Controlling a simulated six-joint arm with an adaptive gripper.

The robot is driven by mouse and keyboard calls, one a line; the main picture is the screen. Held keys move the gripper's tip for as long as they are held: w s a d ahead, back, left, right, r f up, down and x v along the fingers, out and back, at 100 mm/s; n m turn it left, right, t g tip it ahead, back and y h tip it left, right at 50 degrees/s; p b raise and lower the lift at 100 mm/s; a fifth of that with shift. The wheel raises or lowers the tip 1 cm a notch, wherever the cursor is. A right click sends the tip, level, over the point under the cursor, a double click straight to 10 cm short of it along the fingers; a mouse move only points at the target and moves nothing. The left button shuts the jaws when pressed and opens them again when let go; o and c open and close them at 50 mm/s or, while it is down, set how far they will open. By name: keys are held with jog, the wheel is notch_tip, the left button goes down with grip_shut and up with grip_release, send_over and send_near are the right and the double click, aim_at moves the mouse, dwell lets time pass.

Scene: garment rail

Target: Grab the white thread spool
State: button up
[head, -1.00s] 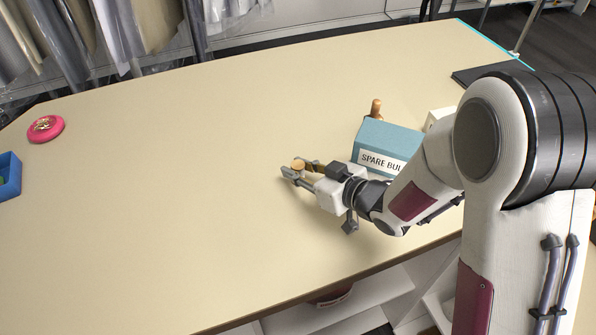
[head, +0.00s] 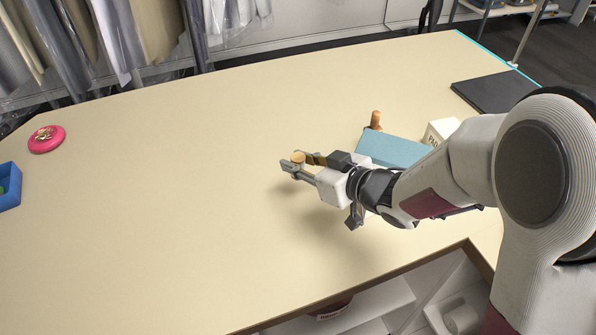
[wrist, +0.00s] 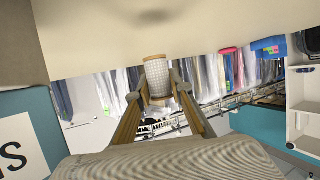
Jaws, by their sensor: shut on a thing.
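The white thread spool (wrist: 157,80) has a white wound body and tan wooden ends. My gripper (wrist: 155,90) is shut on it, with one finger on each side. In the head view my gripper (head: 297,164) is over the middle of the table, and only the spool's tan top (head: 298,157) shows clearly between the fingertips. The spool is held off the table, with a shadow below. My fingers hide part of its body.
A blue box (head: 392,149) stands just right of my gripper, partly behind my arm. A brown wooden item (head: 375,120) and a white box (head: 441,130) are behind it. A pink round item (head: 46,138) and a blue bin (head: 8,187) are at far left. The table's left half (head: 150,200) is clear.

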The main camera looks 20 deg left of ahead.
aim_at(298, 157)
jog(key=shift+r, duration=2.05)
